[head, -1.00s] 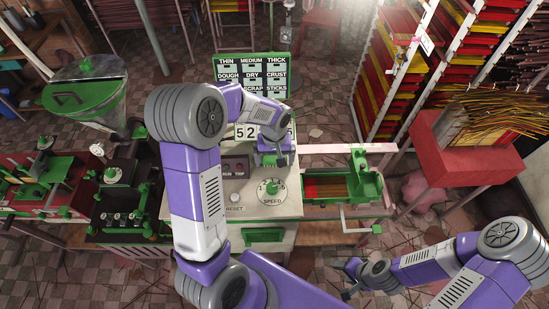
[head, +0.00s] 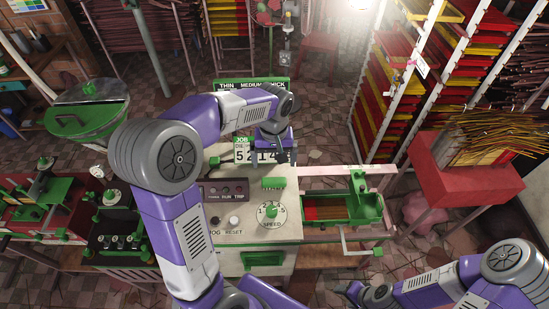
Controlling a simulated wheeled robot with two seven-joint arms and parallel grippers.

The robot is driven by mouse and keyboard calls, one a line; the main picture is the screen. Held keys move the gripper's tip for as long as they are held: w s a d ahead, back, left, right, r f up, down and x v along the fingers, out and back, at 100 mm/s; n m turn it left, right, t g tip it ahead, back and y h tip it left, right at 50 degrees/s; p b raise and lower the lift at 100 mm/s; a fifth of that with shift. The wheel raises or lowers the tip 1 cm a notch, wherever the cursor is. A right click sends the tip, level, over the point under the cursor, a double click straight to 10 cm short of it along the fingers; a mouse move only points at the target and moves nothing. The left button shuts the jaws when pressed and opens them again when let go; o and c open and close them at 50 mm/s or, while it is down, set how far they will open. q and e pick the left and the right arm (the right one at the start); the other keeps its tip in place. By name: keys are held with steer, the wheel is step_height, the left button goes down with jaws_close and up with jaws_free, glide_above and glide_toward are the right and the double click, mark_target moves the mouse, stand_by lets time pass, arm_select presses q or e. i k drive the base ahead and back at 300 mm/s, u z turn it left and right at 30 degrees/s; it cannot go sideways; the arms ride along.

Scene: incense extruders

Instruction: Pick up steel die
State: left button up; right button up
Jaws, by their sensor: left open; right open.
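I cannot single out the steel die for certain. Several small metal pieces (head: 120,242) stand in a black and green rack (head: 108,257) on the left of the bench, and they are too small to identify. My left gripper (head: 281,163) is open and appears empty. It points down over the back of the cream console (head: 268,240), in front of the number cards and beyond a green block (head: 273,183). My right gripper (head: 346,290) is low at the right front, away from the bench items. It is open with nothing visible in it.
A green-edged tray (head: 345,208) stands to the console's right. A lidded green pot (head: 87,110) and red trays (head: 30,205) are at left. A sign (head: 250,85) stands behind the console, partly behind my arm. A red stand (head: 470,185) with incense sticks is at right.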

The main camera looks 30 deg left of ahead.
mark_target(122, 245)
steer(key=k, duration=0.85)
